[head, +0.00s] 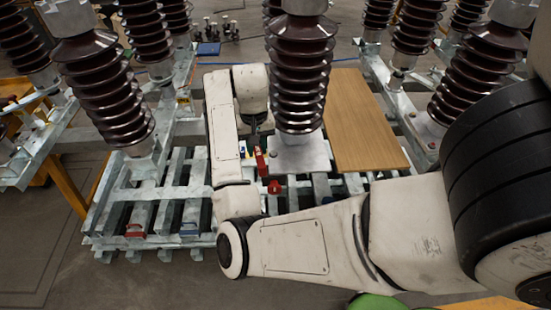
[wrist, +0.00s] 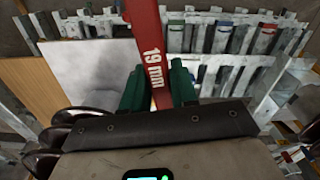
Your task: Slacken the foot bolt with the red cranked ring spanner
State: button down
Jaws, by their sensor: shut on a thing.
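A red spanner (wrist: 148,30) marked "19 mm" lies between the green jaws of my gripper (wrist: 158,88) in the wrist view. The jaws are shut on its shaft, and its far end runs out of the top of that view. In the head view a red part of the spanner (head: 260,162) shows below my gripper (head: 257,145), beside the insulator's pale foot plate (head: 308,158). A second red piece (head: 274,187) shows just below it; I cannot tell whether it is the spanner's ring end. The foot bolt cannot be made out, nor whether the spanner touches it.
Brown ribbed insulators (head: 300,75) stand close around my arm. A wooden board (head: 362,125) lies right of the middle one. Galvanised slatted frames (head: 165,190) have gaps between their bars. Red (head: 134,231) and blue (head: 189,229) items sit on the front left rail.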

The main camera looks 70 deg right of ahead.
jog(key=s+f+b, duration=0.1)
jog(key=s+f, duration=0.1)
jog(key=s+a+f+m+b, duration=0.1)
jog(key=s+f+b, duration=0.1)
jog(key=s+f+m+b, duration=0.1)
jog(key=s+f, duration=0.1)
jog(key=shift+a+f, duration=0.15)
jog(key=shift+f, duration=0.2)
jog(key=shift+r, duration=0.25)
jog(key=shift+a+p, duration=0.1)
jog(key=shift+p, duration=0.4)
dwell(0.5)
jog(key=shift+f+b, duration=0.65)
jog(key=shift+f, duration=0.45)
dwell(0.4)
dwell(0.5)
